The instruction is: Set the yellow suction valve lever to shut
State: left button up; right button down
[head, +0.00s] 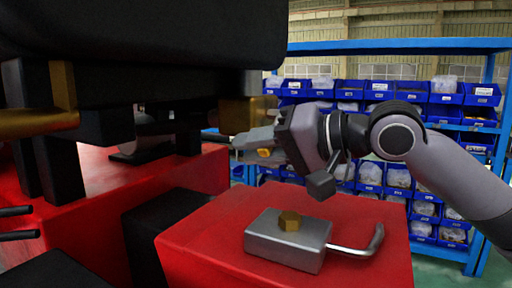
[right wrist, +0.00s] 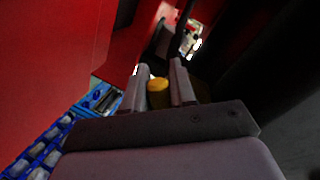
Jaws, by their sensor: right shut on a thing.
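My right gripper (head: 248,142) reaches in from the right, level with the gap between the dark machine and the red base. In the right wrist view its two fingers (right wrist: 158,88) stand on either side of a yellow rounded piece (right wrist: 158,85), which looks like the end of the yellow lever. The gripper is shut on it. In the head view only a small yellow patch (head: 264,153) shows at the fingers. The rest of the lever and the valve body are hidden, so I cannot tell the lever's angle. My left gripper is not in view.
A grey metal block (head: 287,243) with a brass hex and bent handle sits on a red stand (head: 190,240) below my right arm. A brass block (head: 242,109) is just above the gripper. A blue shelf (head: 400,46) with bins stands behind.

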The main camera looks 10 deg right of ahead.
jog(key=shift+s+a+r+m+p, duration=0.15)
jog(key=shift+r+m+p, duration=0.35)
jog(key=shift+p, duration=0.65)
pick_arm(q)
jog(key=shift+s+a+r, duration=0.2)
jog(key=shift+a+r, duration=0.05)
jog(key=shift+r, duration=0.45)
pick_arm(e)
jog(key=c, duration=1)
grip_release()
jog(key=shift+s+f, duration=0.1)
jog(key=shift+f, duration=0.05)
pick_arm(q)
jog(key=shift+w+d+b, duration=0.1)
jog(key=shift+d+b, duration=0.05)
jog(key=shift+b, duration=0.2)
pick_arm(e)
jog(key=shift+v, duration=3.6)
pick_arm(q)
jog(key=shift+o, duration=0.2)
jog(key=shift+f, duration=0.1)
